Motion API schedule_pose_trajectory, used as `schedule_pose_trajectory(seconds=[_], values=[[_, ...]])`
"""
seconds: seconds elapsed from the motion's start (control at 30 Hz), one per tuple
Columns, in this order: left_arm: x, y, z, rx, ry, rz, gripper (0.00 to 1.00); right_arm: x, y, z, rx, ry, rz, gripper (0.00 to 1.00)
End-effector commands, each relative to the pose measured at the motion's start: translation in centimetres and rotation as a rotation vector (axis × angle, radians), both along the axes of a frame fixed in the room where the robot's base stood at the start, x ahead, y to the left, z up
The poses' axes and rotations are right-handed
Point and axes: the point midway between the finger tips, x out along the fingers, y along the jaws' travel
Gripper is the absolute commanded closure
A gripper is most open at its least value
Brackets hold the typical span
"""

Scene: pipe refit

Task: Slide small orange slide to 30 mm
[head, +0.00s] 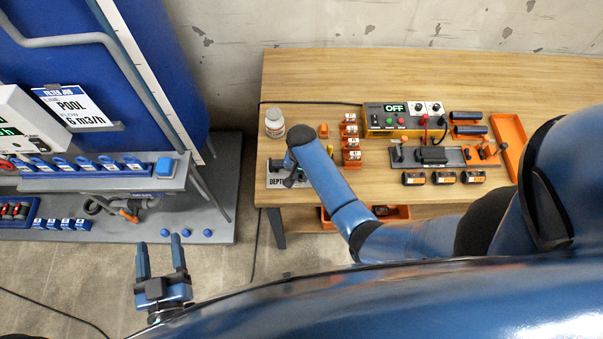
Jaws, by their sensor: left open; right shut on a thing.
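My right gripper (293,181) is low over the grey plate marked "DEPTH" (277,183), at the left front of the wooden table. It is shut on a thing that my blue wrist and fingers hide. I cannot make out the small orange slide or its scale there. My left gripper (159,243) is open and empty, above the floor in front of the grey base, far from the plate.
A white jar (274,123) and a small orange piece (323,130) stand behind my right wrist. Several orange blocks (351,142) stand in a column to its right. A control box reading "OFF" (405,119) and a grey fixture (468,156) lie farther right. The table's back is clear.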

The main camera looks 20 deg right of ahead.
Motion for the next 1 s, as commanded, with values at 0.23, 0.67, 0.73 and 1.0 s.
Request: schedule_pose_trajectory(seconds=[0.23, 0.67, 0.73, 1.0], values=[[0.0, 0.0, 0.4, 0.0, 0.0, 0.0, 0.37, 0.2, 0.4, 0.1, 0.001, 0.0, -0.001, 1.0], [0.0, 0.0, 0.4, 0.0, 0.0, 0.0, 0.37, 0.1, 0.4, 0.0, 0.001, 0.0, 0.0, 0.56], [0.0, 0.0, 0.4, 0.0, 0.0, 0.0, 0.37, 0.1, 0.4, 0.0, 0.001, 0.0, 0.0, 0.56], [0.0, 0.0, 0.3, 0.0, 0.0, 0.0, 0.37, 0.2, 0.4, 1.8, 0.0, -0.004, 0.0, 0.56]])
